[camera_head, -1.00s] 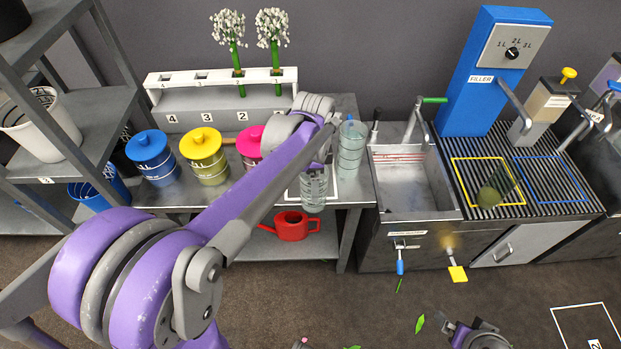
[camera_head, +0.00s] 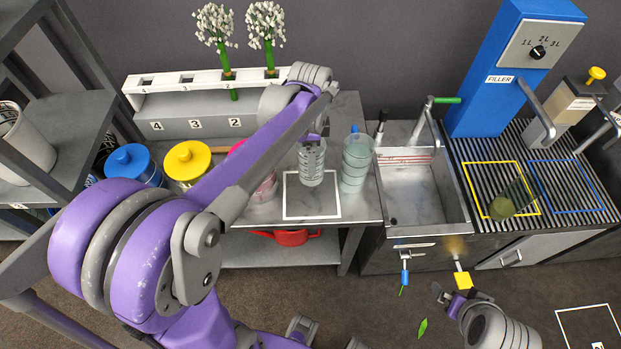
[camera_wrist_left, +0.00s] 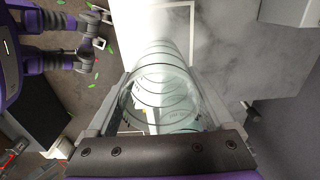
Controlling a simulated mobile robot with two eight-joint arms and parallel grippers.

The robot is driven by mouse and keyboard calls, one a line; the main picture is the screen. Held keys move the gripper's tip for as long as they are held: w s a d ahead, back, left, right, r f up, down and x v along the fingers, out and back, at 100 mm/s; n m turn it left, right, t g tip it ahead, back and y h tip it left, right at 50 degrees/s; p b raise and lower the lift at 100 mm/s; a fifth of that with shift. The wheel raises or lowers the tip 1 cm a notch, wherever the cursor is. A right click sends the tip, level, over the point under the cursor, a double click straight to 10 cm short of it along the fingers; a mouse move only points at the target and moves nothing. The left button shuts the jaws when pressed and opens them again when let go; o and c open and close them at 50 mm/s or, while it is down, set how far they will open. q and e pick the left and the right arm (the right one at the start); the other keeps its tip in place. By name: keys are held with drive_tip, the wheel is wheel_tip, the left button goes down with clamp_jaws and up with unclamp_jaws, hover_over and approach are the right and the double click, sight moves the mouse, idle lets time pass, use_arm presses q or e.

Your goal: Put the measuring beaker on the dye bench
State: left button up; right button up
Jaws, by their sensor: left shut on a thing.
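The measuring beaker (camera_head: 311,168) is a clear, upright vessel with dark marks. My left gripper (camera_head: 312,139) is shut on its upper part, and the wrist view shows the beaker (camera_wrist_left: 160,95) between the fingers. It is over the back part of a white square outline (camera_head: 312,217) on the grey dye bench (camera_head: 262,212). I cannot tell whether its base touches the bench. My right gripper (camera_head: 455,297) is low at the right, in front of the sink; its finger opening is unclear.
A ringed clear vessel (camera_head: 356,165) stands close to the beaker's right. Blue (camera_head: 133,165), yellow (camera_head: 190,163) and partly hidden pink pots stand left. Behind is a white rack (camera_head: 190,90) with two white flowers. The sink (camera_head: 425,195) and blue filler (camera_head: 505,75) are right.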

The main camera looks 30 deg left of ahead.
use_arm(q)
drive_tip(key=f, duration=0.4)
drive_tip(key=shift+s+d+f, duration=0.1)
drive_tip(key=shift+s+f, duration=0.1)
drive_tip(key=shift+f, duration=2.25)
drive_tip(key=shift+b, duration=0.3)
drive_tip(key=shift+f, duration=0.2)
drive_tip(key=o, duration=1.4)
drive_tip(key=shift+c, duration=0.2)
drive_tip(key=shift+o, duration=0.2)
drive_tip(key=shift+r, duration=0.1)
